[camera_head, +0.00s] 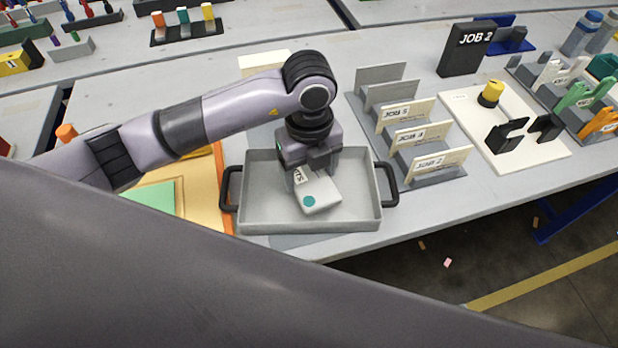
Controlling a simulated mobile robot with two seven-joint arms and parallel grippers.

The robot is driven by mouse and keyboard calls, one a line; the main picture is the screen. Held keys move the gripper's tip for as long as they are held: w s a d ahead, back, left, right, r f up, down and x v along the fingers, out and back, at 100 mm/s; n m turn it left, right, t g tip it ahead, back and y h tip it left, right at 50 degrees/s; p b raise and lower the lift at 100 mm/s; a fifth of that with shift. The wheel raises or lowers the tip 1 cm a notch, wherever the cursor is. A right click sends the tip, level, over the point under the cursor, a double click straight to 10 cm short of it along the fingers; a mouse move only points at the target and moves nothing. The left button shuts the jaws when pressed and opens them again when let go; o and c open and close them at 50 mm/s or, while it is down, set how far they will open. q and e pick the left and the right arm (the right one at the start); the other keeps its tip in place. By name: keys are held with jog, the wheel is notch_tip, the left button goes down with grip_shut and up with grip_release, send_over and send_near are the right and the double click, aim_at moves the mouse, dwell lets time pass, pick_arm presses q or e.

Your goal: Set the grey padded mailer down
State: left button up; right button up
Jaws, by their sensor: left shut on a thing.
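The grey padded mailer (319,192) is pale grey with dark lettering and a teal round spot. It is over the grey tray (260,216), within its rim in the head view. My left gripper (312,171) points down from above and is shut on the mailer's upper end. The mailer looks tilted, its teal-spot end lower and toward the front. I cannot tell whether its lower end touches the tray floor. The gripper hides part of the lettering. My right gripper is not in view.
The tray has black handles (391,184) at both sides and stands near the table's front edge. A grey rack with several upright cards (407,113) is close on the right. A white board with a yellow-topped knob (491,93) lies farther right. Orange and green sheets are left.

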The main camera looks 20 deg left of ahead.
aim_at(309, 177)
pick_arm(q)
notch_tip(309, 177, down, 3)
jog(key=shift+f, duration=0.2)
jog(key=shift+f, duration=0.2)
jog(key=o, duration=1)
jog(key=shift+r, duration=0.1)
jog(key=shift+r, duration=0.1)
